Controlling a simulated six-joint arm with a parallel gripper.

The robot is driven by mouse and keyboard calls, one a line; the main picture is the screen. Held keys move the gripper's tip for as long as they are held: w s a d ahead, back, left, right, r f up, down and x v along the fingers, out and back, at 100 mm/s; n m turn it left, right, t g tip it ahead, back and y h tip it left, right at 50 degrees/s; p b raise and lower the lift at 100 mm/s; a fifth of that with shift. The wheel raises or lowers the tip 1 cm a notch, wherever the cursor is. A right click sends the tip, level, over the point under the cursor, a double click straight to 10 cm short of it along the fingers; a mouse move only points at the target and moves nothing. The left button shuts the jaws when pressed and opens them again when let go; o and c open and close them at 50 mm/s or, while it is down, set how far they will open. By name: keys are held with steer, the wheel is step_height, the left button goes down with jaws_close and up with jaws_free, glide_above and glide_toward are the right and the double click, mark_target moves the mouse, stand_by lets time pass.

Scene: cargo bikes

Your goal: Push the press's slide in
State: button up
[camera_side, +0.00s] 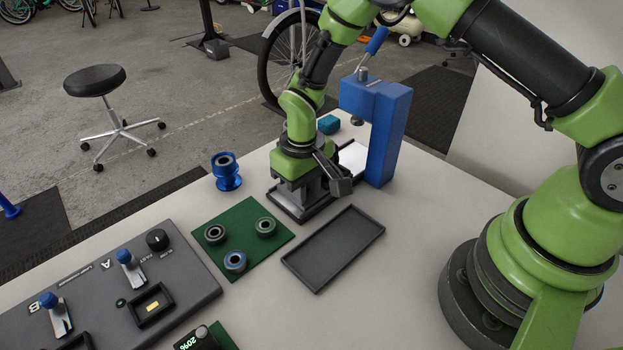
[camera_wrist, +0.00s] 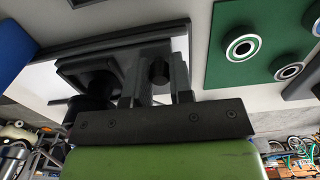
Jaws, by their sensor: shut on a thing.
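The blue press (camera_side: 393,135) stands at the back right of the bench, with a blue lever on top; part of it shows at the left in the wrist view (camera_wrist: 14,45). Its slide (camera_side: 297,212) is a dark-edged plate that sticks out of the press toward the front left, with a pale surface (camera_side: 352,157) showing near the frame. My gripper (camera_side: 304,193) is low over the slide's outer part. In the wrist view my gripper (camera_wrist: 157,80) is shut on a dark knob (camera_wrist: 159,72), seemingly the slide's handle. My gripper hides much of the slide.
An empty dark tray (camera_side: 334,248) lies in front of the slide. A green mat (camera_side: 240,238) with three bearings, a blue hub (camera_side: 227,172) and a grey control box (camera_side: 150,285) are to the left. A teal block (camera_side: 329,124) sits behind my gripper.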

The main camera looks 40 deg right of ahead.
mark_target(338, 161)
steer(key=shift+d, duration=4.45)
steer(key=o, duration=0.6)
steer(key=shift+o, duration=0.2)
steer(key=shift+r, duration=0.1)
steer(key=shift+a+r, duration=0.1)
steer(key=shift+r, duration=2.1)
steer(key=a+r, duration=0.3)
steer(key=a, duration=0.3)
